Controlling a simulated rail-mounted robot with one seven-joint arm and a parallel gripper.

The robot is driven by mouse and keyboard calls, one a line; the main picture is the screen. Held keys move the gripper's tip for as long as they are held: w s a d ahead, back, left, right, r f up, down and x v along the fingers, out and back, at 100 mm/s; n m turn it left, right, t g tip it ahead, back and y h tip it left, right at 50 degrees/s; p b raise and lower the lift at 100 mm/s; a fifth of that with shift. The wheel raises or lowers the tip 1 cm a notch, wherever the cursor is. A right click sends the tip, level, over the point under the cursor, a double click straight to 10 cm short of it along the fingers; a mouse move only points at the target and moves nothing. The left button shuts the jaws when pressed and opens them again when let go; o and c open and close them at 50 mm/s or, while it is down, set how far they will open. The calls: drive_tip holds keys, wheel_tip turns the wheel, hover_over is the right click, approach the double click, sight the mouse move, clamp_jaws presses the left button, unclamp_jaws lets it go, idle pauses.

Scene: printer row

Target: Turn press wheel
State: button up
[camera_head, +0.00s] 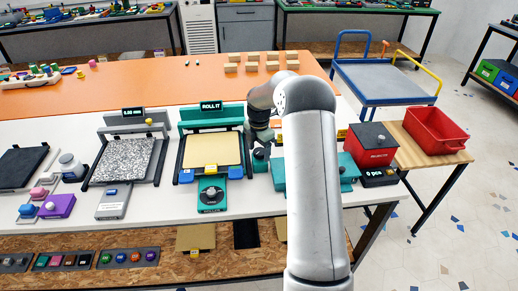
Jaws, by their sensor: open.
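My arm rises through the middle of the view and bends over at the top. My gripper (262,138) is small and dark here, pointing down at the right side of the station with the "ROLL IT" sign (211,106). It is open. A dark green round knob-like part (261,158) sits just below it; I cannot tell whether they touch or whether this is the press wheel. A teal machine (278,172) to the right is largely hidden behind my arm. A teal panel with a round grey dial (211,193) stands at the front of the "ROLL IT" station.
A speckled plate station (124,160) stands to the left. A red box (370,143) and a red bin (436,130) are on the right, with a blue cart (385,83) behind. Wooden blocks (252,66) lie on the orange table (150,75).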

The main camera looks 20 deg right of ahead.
drive_tip(key=c, duration=1)
